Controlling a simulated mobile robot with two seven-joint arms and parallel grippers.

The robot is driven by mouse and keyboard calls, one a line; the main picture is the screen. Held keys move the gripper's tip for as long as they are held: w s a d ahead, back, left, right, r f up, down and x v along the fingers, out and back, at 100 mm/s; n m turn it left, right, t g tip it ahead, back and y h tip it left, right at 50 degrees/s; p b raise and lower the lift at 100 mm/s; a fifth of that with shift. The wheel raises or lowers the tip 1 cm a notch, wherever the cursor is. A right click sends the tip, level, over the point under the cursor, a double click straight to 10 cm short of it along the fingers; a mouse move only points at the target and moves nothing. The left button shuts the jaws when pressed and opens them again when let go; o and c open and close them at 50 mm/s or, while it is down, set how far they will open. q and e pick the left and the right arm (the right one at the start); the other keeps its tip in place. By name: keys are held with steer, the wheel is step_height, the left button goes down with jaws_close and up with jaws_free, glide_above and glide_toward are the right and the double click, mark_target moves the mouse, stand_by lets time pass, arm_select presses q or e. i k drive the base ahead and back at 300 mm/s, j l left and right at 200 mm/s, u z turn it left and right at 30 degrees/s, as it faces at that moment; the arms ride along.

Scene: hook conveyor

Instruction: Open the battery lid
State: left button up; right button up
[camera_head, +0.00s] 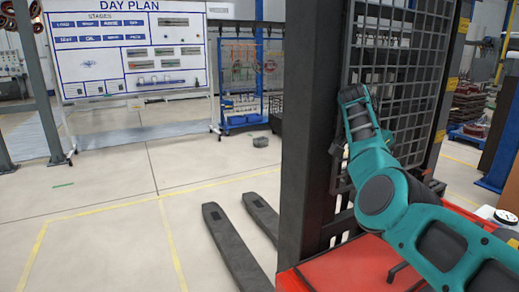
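A red panel (345,268) of a forklift shows at the bottom centre-right, behind the dark mast. A thin dark bar (397,271) like a handle stands on it. I cannot tell whether this panel is the battery lid, and no open lid shows. My teal and dark arm (408,215) comes in from the lower right, passes over the red panel and reaches up in front of the mast's mesh. No gripper fingers can be made out at its far end. My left arm and gripper are out of the picture.
The forklift's dark mast (312,130) and mesh guard (405,75) stand close to my arm. Two forks (232,245) reach low over the floor. A white planning board (130,50) and a blue rack (240,80) stand behind. The yellow-marked floor (110,240) at left is clear.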

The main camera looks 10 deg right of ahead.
mark_target(365, 262)
steer(key=k+j, duration=0.85)
